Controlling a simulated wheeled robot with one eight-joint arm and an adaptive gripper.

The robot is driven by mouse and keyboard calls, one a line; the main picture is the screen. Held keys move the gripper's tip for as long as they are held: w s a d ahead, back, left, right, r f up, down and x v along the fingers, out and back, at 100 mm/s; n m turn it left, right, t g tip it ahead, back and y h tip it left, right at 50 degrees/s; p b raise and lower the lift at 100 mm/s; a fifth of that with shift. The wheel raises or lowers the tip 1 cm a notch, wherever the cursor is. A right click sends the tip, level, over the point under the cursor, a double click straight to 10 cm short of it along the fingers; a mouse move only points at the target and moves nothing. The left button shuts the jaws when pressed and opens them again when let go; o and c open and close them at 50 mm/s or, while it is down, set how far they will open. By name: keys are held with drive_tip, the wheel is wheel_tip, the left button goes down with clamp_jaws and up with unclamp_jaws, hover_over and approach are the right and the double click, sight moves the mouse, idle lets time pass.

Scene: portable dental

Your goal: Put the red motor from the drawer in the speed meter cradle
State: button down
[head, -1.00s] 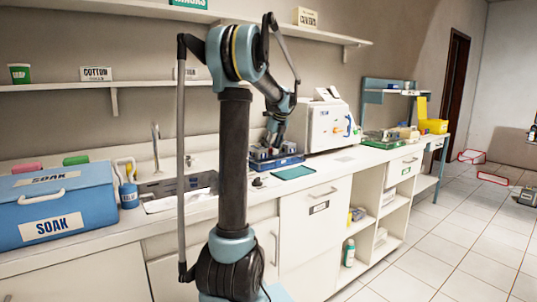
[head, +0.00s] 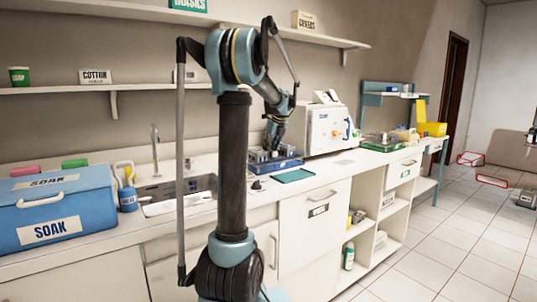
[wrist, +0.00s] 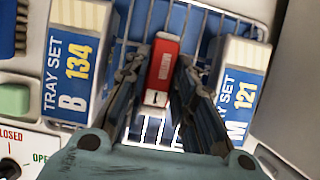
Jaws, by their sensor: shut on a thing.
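My gripper (wrist: 160,76) is shut on a red block (wrist: 163,60) with a white face plate in the wrist view. The plate has a small dark mark. I cannot tell for sure that this block is the red motor. In the head view my gripper (head: 273,143) is low over a blue tray-like unit (head: 290,164) on the counter; the block is hidden or too small there. White drawer fronts (head: 320,190) show below the counter and look shut. I cannot make out the speed meter cradle.
The box marked TRAY SET B 134 (wrist: 76,60) is close on the left, the one marked 121 (wrist: 240,80) on the right. A white machine (head: 325,130) stands right of the blue unit. A teal mat (head: 294,176) lies in front. A blue SOAK box (head: 55,215) is left.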

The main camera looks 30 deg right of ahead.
wheel_tip(320, 180, up, 10)
idle(0.4)
drive_tip(key=shift+s+f, duration=0.1)
